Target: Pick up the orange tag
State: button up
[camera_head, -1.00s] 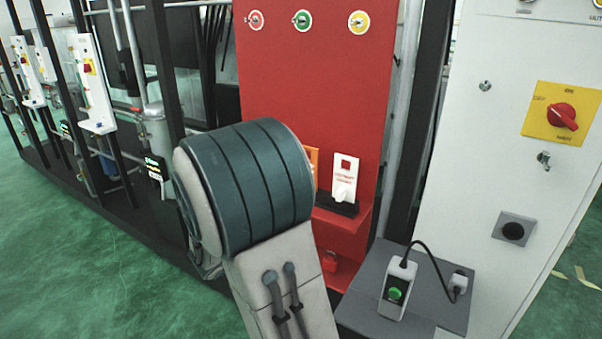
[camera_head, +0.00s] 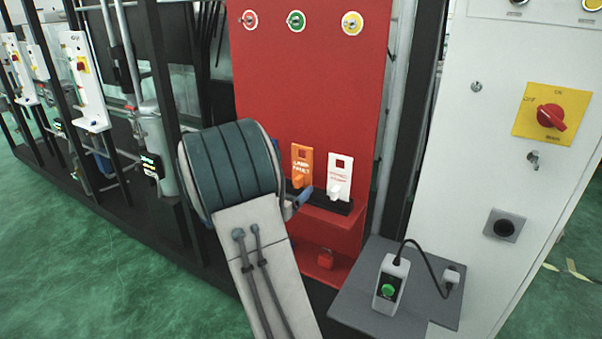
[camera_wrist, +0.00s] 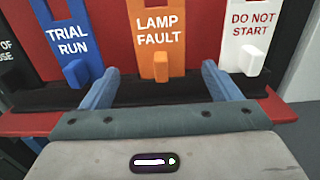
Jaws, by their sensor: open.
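The orange tag (camera_head: 302,162) stands upright in a black rack on the red panel's ledge. In the wrist view the orange tag (camera_wrist: 157,35) reads "LAMP FAULT" and has a knob low on its front. My gripper (camera_wrist: 157,80) is open, its two blue fingers spread to the left and right of the orange tag's knob. The fingers are empty, and I cannot tell how far short of the knob they end. In the head view my arm hides most of the gripper; one blue finger (camera_head: 304,196) shows below the orange tag.
A white "DO NOT START" tag (camera_wrist: 247,35) stands right of the orange one, and a blue "TRIAL RUN" tag (camera_wrist: 66,38) left. The black rack (camera_wrist: 195,90) runs beneath them. A grey shelf (camera_head: 355,295) holds a green-button box (camera_head: 391,280).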

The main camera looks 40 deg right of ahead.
aim_at(296, 182)
jog(key=p+x, duration=0.1)
jog(key=x, duration=0.3)
jog(key=shift+d, duration=0.3)
jog(key=shift+a, duration=0.1)
jog(key=c, duration=1.1)
